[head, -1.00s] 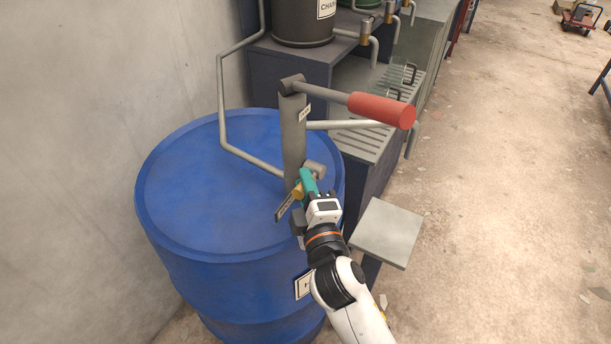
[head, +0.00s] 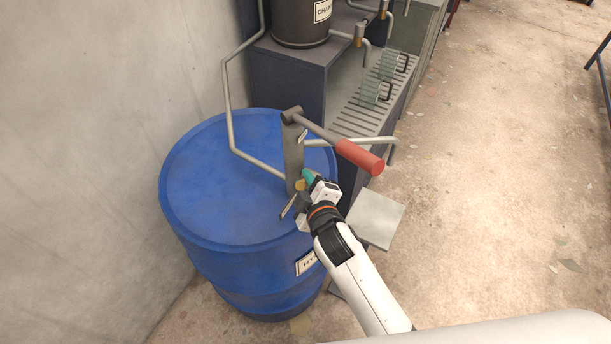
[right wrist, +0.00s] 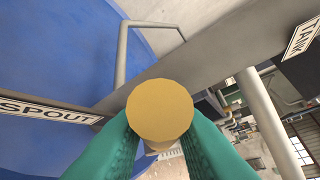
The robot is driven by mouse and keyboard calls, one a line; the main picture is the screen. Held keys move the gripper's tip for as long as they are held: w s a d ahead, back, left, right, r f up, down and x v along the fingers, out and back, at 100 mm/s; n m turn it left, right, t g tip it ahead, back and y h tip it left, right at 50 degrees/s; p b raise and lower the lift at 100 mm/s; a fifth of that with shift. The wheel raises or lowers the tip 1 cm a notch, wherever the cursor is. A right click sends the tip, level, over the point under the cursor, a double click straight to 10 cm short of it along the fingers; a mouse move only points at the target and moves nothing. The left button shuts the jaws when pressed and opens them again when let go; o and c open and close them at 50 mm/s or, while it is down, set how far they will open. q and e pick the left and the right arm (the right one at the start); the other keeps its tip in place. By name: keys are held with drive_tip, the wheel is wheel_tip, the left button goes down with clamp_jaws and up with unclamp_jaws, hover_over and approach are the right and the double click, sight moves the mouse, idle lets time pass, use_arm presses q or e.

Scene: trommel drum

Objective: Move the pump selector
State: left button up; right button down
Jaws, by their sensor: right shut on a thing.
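The pump selector is a yellow knob (head: 300,186) low on the upright grey pump column (head: 293,155), which stands on the blue drum (head: 215,165). In the right wrist view the selector's round yellow end (right wrist: 160,110) sits between the green fingers of my right gripper (right wrist: 158,140). My right gripper (head: 305,181) is shut on the selector in the head view, its fingers partly hiding it. A SPOUT plate (right wrist: 45,112) lies to the left and a TANK plate (right wrist: 302,36) to the upper right in the wrist view. My left gripper is out of view.
The pump's red-handled lever (head: 360,155) sticks out above my right gripper. A bent grey pipe (head: 228,100) rises behind the column. A slatted bench (head: 365,118) with glass mugs stands behind, and a small grey platform (head: 376,218) lies right of my gripper. Open floor is at right.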

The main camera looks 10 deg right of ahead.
idle(0.3)
drive_tip(key=c, duration=1.3)
unclamp_jaws()
drive_tip(key=shift+o, duration=0.2)
drive_tip(key=shift+s, duration=0.1)
drive_tip(key=b+v, duration=0.2)
drive_tip(key=v, duration=0.9)
drive_tip(key=shift+s+r, duration=0.15)
drive_tip(key=shift+s, duration=0.25)
